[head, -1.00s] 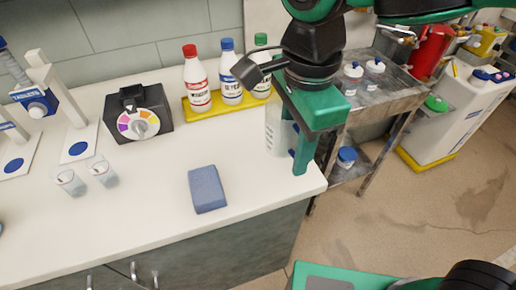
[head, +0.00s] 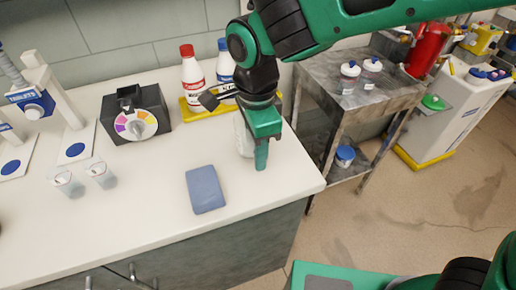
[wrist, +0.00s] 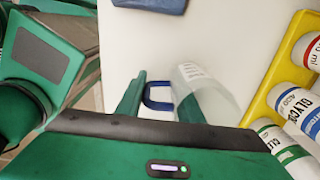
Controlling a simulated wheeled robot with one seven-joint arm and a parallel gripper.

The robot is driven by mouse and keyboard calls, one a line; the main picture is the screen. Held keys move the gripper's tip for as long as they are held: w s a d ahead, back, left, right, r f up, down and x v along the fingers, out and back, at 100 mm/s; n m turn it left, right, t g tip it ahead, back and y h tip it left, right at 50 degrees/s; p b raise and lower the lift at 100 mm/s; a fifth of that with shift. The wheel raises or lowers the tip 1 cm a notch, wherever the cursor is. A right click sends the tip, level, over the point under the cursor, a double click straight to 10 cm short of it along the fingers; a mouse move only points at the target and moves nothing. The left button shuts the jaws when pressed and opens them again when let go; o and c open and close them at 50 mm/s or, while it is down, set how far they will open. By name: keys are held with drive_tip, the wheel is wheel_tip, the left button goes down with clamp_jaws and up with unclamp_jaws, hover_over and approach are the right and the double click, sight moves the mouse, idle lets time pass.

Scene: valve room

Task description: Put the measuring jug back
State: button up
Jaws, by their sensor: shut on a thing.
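The measuring jug (head: 241,136) is clear and pale, mostly hidden behind my gripper (head: 261,152) in the head view. In the wrist view the jug (wrist: 208,90) shows its white label marks, and its blue handle (wrist: 157,84) lies between the fingers of my gripper (wrist: 158,104). My gripper is shut on the jug and points down over the right part of the counter (head: 130,205). I cannot tell whether the jug's base touches the counter.
Behind the gripper, a yellow tray (head: 190,111) holds the red-capped bottle (head: 192,76) and blue-capped bottle (head: 225,62). A blue sponge-like block (head: 205,190) lies front left. Two small beakers (head: 68,184) stand further left. A metal cart (head: 340,105) stands beyond the counter's right end.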

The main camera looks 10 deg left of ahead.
drive_tip(key=shift+f, duration=0.2)
drive_tip(key=shift+f, duration=0.15)
drive_tip(key=o, duration=1.3)
